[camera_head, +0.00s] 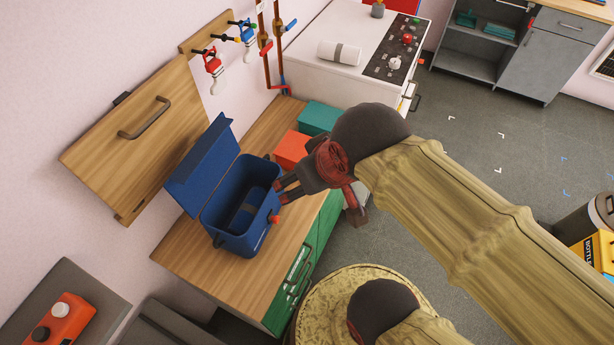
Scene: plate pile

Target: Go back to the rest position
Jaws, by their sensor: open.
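My gripper (290,188) is at the right rim of an open blue box (232,243) on a wooden-topped cabinet. Its dark fingers are apart, and I see nothing held between them. I cannot tell whether the fingers touch the box. The box's blue lid (203,165) stands raised on the left. A blue rolled or rounded item (246,206) shows inside the box. My arm, in a tan sleeve, reaches in from the lower right.
A teal box (318,117) and an orange box (291,150) stand behind my gripper on the wooden top (190,262). A wooden wall panel (135,135) is at the left. A white counter unit (350,25) stands behind.

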